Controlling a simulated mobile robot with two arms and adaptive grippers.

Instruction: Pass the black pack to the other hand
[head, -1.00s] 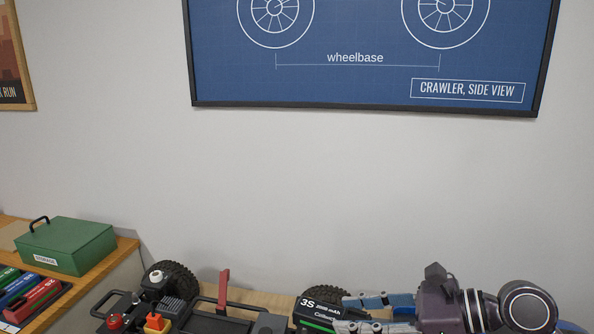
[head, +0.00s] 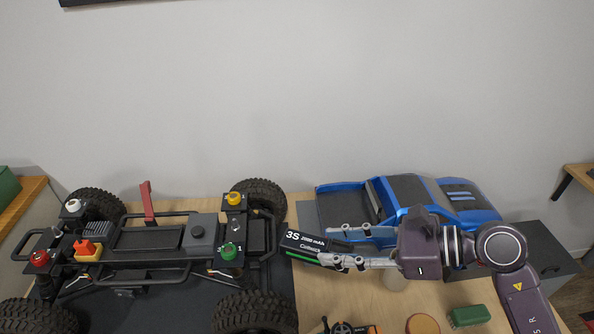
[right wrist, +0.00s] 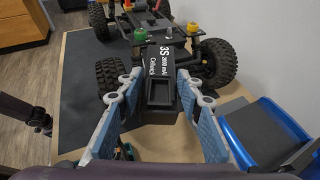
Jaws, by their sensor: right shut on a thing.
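The black pack (head: 300,242), marked 3S with a green stripe, is held in my right gripper (head: 335,248) above the table, beside the right end of the crawler chassis. In the right wrist view the pack (right wrist: 160,66) sits between the two fingers of my right gripper (right wrist: 158,92), its lettered end pointing away toward the chassis. The fingers close on its sides.
The crawler chassis (head: 160,232) with big black tyres stands on a dark mat (head: 170,300). A blue truck body (head: 405,200) lies behind my right gripper. A green block (head: 468,315) and other small items are at the front right of the wooden table (head: 385,312).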

